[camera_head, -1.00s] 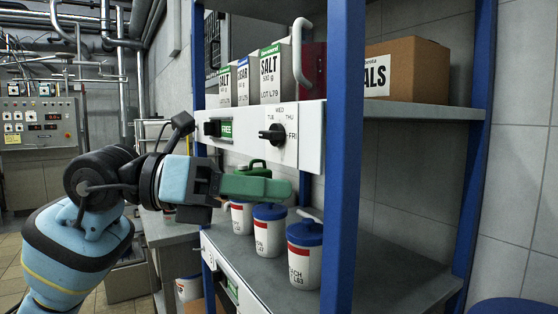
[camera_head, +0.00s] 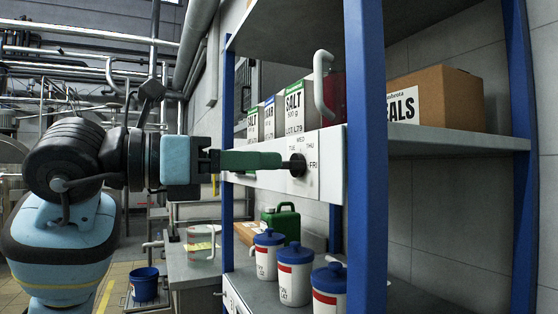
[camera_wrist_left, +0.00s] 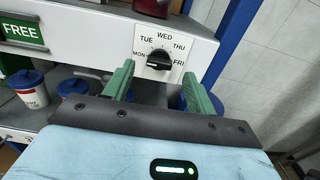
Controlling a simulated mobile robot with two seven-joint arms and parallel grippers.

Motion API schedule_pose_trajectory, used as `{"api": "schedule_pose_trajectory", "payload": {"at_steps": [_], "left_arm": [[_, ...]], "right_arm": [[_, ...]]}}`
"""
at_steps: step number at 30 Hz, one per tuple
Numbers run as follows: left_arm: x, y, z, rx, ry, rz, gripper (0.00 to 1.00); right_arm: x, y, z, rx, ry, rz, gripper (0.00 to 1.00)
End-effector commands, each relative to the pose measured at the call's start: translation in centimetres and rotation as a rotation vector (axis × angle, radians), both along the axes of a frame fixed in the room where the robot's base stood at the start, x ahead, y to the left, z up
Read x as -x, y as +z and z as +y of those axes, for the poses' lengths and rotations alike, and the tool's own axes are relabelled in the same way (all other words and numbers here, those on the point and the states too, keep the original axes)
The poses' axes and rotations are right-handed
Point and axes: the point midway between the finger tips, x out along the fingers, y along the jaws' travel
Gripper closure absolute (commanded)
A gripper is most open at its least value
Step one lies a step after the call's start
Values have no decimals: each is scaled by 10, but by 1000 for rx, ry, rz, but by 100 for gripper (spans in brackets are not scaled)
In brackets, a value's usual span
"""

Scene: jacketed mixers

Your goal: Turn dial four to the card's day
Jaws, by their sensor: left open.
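A black dial knob (camera_head: 298,166) sits on the white shelf-edge panel; part of it is behind my gripper in the head view. In the left wrist view the dial (camera_wrist_left: 159,60) has MON, TUE, WED, THU and FRI around it. Its bar lies roughly across; I cannot tell which end is the pointer. No dial number or day card is readable. My left gripper (camera_head: 280,161) has green fingers level with the dial. In the left wrist view its open fingers (camera_wrist_left: 158,72) stand either side of the knob, holding nothing. My right gripper is not in view.
SALT cartons (camera_head: 295,110) and a cardboard box (camera_head: 436,100) stand on the shelf above. Blue-lidded jars (camera_head: 296,273) and a green jug (camera_head: 283,222) are below. A blue shelf post (camera_head: 365,150) rises right of the panel. A green FREE plate (camera_wrist_left: 21,31) is left of the dial.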

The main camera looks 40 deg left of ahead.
Motion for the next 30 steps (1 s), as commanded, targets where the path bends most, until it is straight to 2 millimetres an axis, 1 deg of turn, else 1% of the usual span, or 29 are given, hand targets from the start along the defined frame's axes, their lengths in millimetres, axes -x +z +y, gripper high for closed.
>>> {"api": "schedule_pose_trajectory", "payload": {"at_steps": [1, 3, 9, 13, 20, 23, 30], "left_arm": [[-8, 1, -4, 2, -4, 0, 44], [-17, 0, -8, 1, -3, 0, 44], [-36, 0, -15, 1, -2, 0, 44], [-40, 0, -17, 0, -1, 0, 44], [-41, 0, -17, 0, -1, 0, 44], [-41, 0, -17, 0, -1, 0, 55], [-41, 0, -17, 0, -1, 1, 87]], "right_arm": [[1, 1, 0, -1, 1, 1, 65], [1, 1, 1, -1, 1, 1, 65], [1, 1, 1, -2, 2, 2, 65], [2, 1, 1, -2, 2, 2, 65], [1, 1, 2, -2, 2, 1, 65], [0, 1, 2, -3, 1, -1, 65], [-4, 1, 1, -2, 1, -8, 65]]}}
